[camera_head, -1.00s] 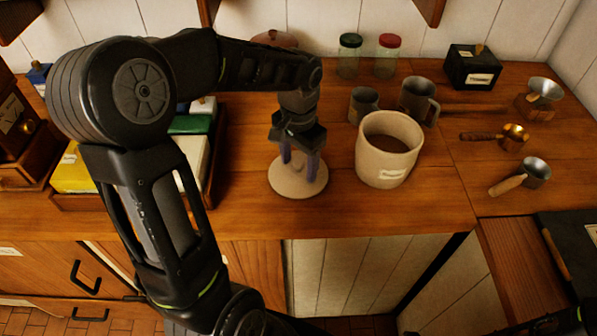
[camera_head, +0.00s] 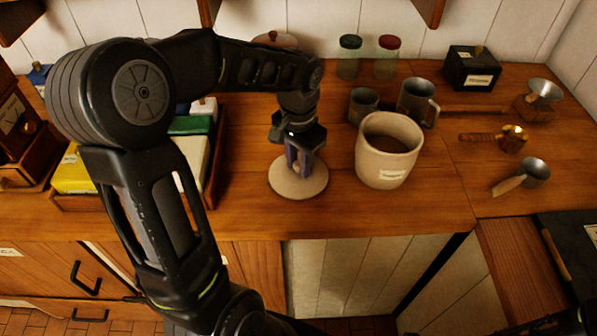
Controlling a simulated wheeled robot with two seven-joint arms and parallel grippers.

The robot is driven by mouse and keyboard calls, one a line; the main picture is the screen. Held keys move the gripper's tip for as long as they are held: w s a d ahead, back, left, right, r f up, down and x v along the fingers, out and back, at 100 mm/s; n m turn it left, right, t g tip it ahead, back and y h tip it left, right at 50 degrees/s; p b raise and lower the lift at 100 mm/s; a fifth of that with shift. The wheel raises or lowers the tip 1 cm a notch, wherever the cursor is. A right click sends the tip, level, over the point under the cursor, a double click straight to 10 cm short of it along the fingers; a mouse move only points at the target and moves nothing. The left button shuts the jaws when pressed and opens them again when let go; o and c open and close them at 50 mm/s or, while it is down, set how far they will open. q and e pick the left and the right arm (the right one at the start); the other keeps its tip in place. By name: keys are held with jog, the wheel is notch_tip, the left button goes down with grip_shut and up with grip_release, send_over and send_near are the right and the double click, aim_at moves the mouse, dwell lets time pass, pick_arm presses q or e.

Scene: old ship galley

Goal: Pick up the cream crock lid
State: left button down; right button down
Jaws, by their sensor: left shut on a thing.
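The cream crock lid (camera_head: 300,187) is a pale round disc lying on the wooden counter, left of the open cream crock (camera_head: 383,165). My left gripper (camera_head: 298,168) points down over the middle of the lid. Its purple fingers are closed together on the lid's knob, which they mostly hide. The lid looks flat on the counter. My right gripper does not show.
Two metal mugs (camera_head: 417,101) stand behind the crock, with two lidded jars (camera_head: 387,58) at the wall. Copper and steel scoops (camera_head: 512,138) lie to the right. A wooden tray (camera_head: 216,160) with coloured boxes is on the left. The front counter strip is clear.

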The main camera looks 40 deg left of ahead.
aim_at(298, 163)
pick_arm(q)
jog(key=shift+s+f, duration=0.3)
jog(key=shift+f, duration=0.1)
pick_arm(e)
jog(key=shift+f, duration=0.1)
pick_arm(q)
jog(key=r, duration=0.9)
jog(key=shift+w+r+b, duration=0.1)
jog(key=shift+w+b, duration=0.25)
jog(key=shift+s+r, duration=0.1)
jog(key=shift+r, duration=0.45)
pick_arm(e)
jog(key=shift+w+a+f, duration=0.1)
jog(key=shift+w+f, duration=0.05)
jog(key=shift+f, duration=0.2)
